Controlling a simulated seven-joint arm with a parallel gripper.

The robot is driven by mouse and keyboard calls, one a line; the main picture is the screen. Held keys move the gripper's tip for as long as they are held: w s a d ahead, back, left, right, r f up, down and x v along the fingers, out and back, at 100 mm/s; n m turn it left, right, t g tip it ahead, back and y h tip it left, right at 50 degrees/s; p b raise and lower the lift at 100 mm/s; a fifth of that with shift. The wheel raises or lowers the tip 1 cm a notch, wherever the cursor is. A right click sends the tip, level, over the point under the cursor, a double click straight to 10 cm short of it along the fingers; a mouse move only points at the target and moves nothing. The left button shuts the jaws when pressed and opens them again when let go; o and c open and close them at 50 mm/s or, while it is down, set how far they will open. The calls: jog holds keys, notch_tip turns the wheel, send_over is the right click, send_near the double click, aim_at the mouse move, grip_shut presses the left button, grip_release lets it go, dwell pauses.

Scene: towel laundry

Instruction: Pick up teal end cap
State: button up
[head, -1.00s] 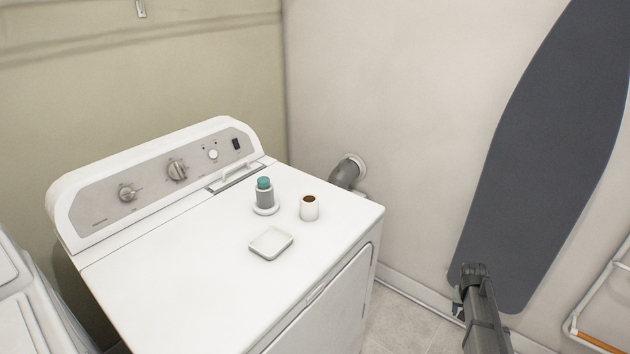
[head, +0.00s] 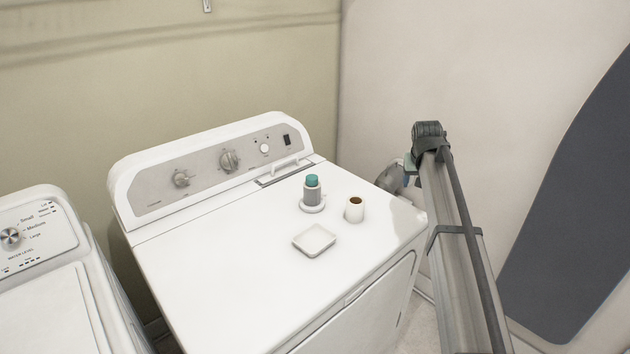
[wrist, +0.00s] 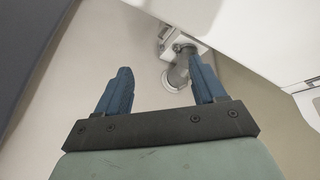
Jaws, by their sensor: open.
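The teal end cap (head: 312,181) sits on top of a grey cylinder (head: 312,195) that stands upright on a round white base, toward the back right of the white dryer's top. In the wrist view my gripper (wrist: 160,82) has its two blue fingers spread apart with nothing between them. In the head view my gripper (head: 410,172) shows only partly, beyond the end of my arm, to the right of the dryer and apart from the cap. The cap is not visible in the wrist view.
A white cup-like cylinder (head: 354,209) with a brown inside stands just right of the cap's stand. A shallow square white dish (head: 314,240) lies in front. The dryer's control panel (head: 215,160) rises behind. A dark ironing board (head: 572,220) leans on the right wall. A washer (head: 50,270) stands left.

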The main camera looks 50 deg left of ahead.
jog(key=s+a+r+n+g+y, duration=0.1)
jog(key=s+a+r, duration=0.35)
jog(key=s, duration=0.25)
jog(key=s+a+r+n, duration=0.2)
jog(key=s+a+r, duration=0.2)
jog(key=s+a, duration=0.25)
jog(key=n+g, duration=0.2)
jog(key=n, duration=0.1)
send_near(312, 178)
jog(key=shift+y, duration=0.4)
jog(key=x, duration=0.8)
jog(key=shift+w+d+f, duration=0.1)
jog(key=shift+d+f, duration=0.15)
jog(key=shift+f, duration=0.15)
jog(key=c, duration=1.1)
jog(key=shift+r, duration=0.1)
